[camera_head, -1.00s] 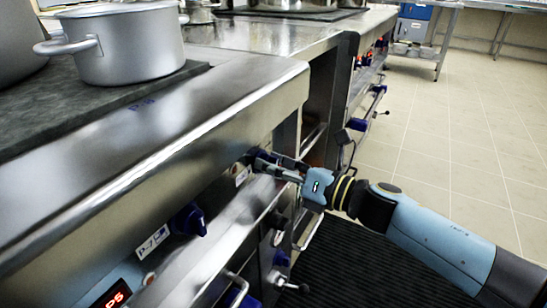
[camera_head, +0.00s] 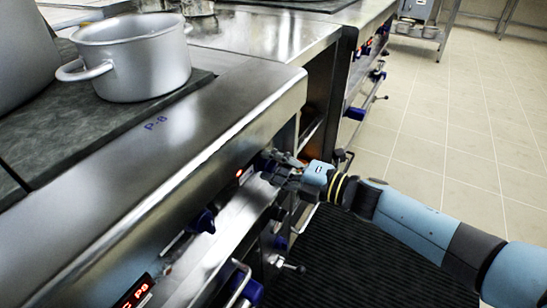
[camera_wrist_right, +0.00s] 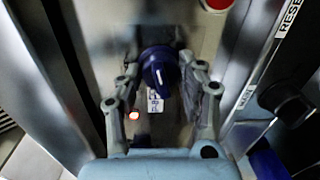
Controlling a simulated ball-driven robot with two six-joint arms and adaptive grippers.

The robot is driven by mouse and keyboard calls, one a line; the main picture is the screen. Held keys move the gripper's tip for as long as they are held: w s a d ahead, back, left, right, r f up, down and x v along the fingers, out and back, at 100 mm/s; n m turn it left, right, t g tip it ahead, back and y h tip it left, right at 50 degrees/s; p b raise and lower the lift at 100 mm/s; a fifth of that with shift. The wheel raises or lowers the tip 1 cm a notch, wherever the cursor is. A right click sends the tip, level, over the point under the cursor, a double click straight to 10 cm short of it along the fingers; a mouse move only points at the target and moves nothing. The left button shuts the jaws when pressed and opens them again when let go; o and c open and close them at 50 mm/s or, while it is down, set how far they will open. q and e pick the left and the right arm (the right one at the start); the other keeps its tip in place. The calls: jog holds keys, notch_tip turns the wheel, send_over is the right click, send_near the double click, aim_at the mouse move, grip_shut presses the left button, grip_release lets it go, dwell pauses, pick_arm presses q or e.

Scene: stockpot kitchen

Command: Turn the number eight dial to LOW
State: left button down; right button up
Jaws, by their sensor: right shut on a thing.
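The number eight dial is a dark blue knob (camera_wrist_right: 160,75) with a pale pointer line, in the middle of the right wrist view. A partly readable white label (camera_wrist_right: 155,101) sits just below it. In the head view my right gripper (camera_head: 272,163) is at the front panel and hides most of the dial. The wrist view shows its fingers (camera_wrist_right: 160,62) shut on the dial, one on each side. A small red light (camera_wrist_right: 134,115) glows beside the label, and also shows in the head view (camera_head: 239,173). My left gripper is not in view.
Another blue dial (camera_head: 203,222) sits nearer on the panel. A lit red display (camera_head: 135,291), seemingly ending in P8, is at the lower edge. A grey pot (camera_head: 135,58) stands on the cooktop above. Tiled floor (camera_head: 450,110) is clear at right.

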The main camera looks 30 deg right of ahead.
jog(key=m+p, duration=0.1)
jog(key=m, duration=0.1)
jog(key=shift+r+m, duration=0.1)
jog(key=shift+m, duration=0.3)
jog(key=shift+m+y+p, duration=0.4)
jog(key=shift+m+p, duration=0.4)
jog(key=shift+m, duration=1.1)
jog(key=shift+f, duration=0.2)
jog(key=o, duration=1.2)
jog(key=shift+c, duration=0.2)
jog(key=shift+d, duration=0.1)
jog(key=v, duration=1.2)
jog(key=shift+r, duration=0.25)
